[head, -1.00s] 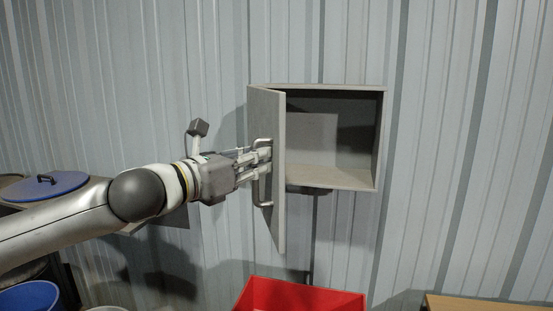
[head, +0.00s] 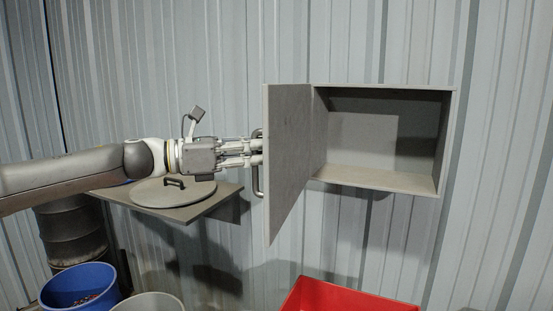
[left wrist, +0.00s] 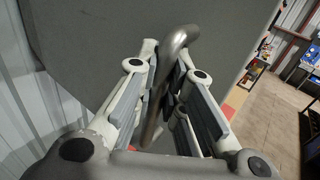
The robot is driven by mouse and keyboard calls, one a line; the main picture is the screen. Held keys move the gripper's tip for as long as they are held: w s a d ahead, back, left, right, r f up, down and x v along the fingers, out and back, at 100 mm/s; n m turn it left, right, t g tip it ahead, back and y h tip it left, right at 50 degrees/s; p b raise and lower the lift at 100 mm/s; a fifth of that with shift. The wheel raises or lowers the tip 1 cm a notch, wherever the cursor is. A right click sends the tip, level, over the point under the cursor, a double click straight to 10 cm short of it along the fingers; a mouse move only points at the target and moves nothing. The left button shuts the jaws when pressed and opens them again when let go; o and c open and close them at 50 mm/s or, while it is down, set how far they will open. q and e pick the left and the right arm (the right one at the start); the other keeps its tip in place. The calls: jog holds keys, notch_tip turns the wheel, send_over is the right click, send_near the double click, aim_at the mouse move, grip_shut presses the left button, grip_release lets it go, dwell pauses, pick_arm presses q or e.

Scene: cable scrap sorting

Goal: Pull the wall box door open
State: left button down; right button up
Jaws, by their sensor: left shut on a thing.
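The wall box (head: 385,180) is a grey open-fronted box on the corrugated wall, and its inside looks empty. Its door (head: 292,150) is hinged on the left side and stands wide open, swung out from the wall. My left gripper (head: 257,152) is shut on the door's bar handle (head: 259,185), on the outer face of the door. In the left wrist view the metal handle (left wrist: 172,45) runs between the fingers, with the grey door (left wrist: 100,40) behind it. My right gripper is not in view.
A shelf (head: 200,208) with a round grey lid (head: 172,194) is below my left arm. A red bin (head: 350,299) stands below the box. A blue bucket (head: 78,284), a pale bucket (head: 150,304) and a dark drum (head: 72,235) are at lower left.

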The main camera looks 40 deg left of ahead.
pick_arm(q)
jog(key=a, duration=0.1)
jog(key=s+a+m+h+b, duration=0.1)
jog(key=a+g+h, duration=0.1)
jog(key=a, duration=0.1)
jog(key=shift+s+b, duration=0.25)
jog(key=shift+b, duration=0.05)
jog(key=shift+a, duration=0.1)
jog(key=c, duration=1.8)
grip_release()
jog(key=shift+o, duration=0.2)
jog(key=shift+s, duration=0.15)
jog(key=shift+r+m, duration=0.1)
jog(key=shift+m, duration=0.2)
jog(key=v, duration=1.2)
